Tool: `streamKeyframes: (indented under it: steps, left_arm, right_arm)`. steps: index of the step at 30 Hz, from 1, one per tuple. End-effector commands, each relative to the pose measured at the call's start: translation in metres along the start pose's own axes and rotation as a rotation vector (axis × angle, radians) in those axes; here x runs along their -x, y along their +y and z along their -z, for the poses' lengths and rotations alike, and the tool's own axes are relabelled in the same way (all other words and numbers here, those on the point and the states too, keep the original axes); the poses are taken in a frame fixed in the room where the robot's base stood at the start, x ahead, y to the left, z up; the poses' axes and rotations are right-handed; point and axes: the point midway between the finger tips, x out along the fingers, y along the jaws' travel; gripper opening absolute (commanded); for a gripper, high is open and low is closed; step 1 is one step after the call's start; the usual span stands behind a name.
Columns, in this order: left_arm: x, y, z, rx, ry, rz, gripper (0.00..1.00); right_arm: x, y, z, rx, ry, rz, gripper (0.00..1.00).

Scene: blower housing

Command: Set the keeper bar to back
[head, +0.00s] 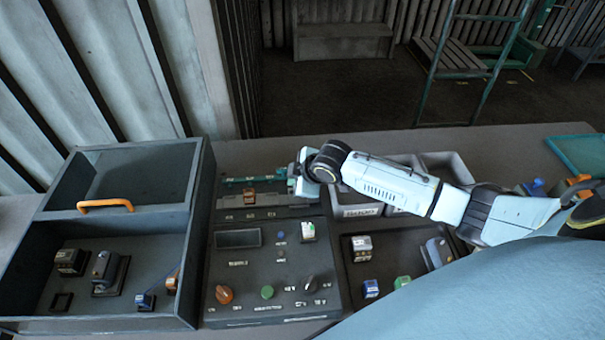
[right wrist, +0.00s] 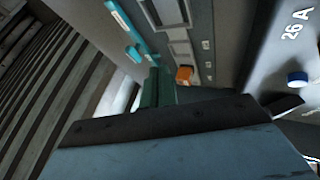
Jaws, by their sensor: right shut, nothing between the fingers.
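A teal bar (head: 240,180), which looks like the keeper bar, runs across the back of the dark control panel (head: 215,290). An orange block (head: 249,196) sits just in front of it; an orange block also shows in the right wrist view (right wrist: 184,75), near a teal strip (right wrist: 125,28). My right gripper (head: 298,183) is shut and empty at the right end of the bar. I cannot tell whether it touches the bar. My right wrist partly hides that end. My left gripper is not in view.
The panel carries an orange knob (head: 224,294), a green knob (head: 267,292) and dark knobs. A deep housing with an orange handle (head: 105,205) stands left. Grey bins (head: 445,163) and a tray of small parts lie right, under my right arm. The bench behind the panel is clear.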

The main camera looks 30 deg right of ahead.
Motion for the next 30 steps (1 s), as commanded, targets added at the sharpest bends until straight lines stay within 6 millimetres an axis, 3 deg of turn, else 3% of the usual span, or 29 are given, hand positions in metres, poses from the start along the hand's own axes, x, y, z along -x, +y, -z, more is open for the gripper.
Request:
streamKeyframes:
  steps: [3,10,30]
  left_arm:
    - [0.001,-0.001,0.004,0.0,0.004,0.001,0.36]
    - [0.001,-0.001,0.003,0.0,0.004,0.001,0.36]
    - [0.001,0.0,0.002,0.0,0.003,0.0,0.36]
  right_arm:
    - [0.019,0.0,-0.001,0.003,0.0,0.0,0.0]
    - [0.041,0.0,-0.001,0.0,-0.001,0.001,0.0]
    - [0.044,-0.001,0.0,-0.001,-0.001,0.002,0.0]
